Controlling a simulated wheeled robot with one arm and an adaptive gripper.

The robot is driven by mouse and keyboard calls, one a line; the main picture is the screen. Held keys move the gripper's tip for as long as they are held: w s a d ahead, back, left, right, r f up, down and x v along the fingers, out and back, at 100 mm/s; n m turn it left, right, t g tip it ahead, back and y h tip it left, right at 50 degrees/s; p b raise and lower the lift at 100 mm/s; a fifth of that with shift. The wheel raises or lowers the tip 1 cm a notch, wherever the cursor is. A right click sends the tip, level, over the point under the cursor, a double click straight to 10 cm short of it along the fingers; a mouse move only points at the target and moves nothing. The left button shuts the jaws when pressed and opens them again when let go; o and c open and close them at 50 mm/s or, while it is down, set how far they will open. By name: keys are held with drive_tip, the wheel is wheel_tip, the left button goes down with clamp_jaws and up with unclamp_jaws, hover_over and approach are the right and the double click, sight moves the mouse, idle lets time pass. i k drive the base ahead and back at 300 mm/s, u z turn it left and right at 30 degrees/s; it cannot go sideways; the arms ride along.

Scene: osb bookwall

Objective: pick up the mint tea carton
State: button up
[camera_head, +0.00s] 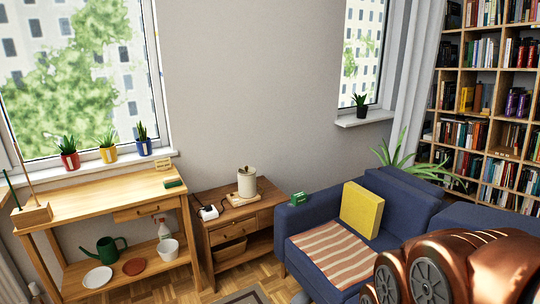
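A small green box (299,198) with a light marking sits on the left armrest of the blue sofa; it looks like the mint tea carton, but its label is too small to read. Another small green item (174,183) lies flat on the right end of the wooden table by the window; I cannot tell what it is. My gripper is not in view. Only copper-coloured links of my arm show at the lower right, in front of the sofa.
The blue sofa (290,222) holds a yellow cushion (361,210) and a striped blanket. A wooden side table (267,204) with a cream canister (247,182) stands left of it. The potting table (90,199) is further left. A bookcase fills the right. Little floor shows.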

sight(300, 197)
drive_tip(key=z, duration=0.1)
drive_tip(key=i, duration=0.75)
drive_tip(key=u, duration=0.45)
drive_tip(key=i, duration=1.85)
drive_tip(key=z, duration=0.15)
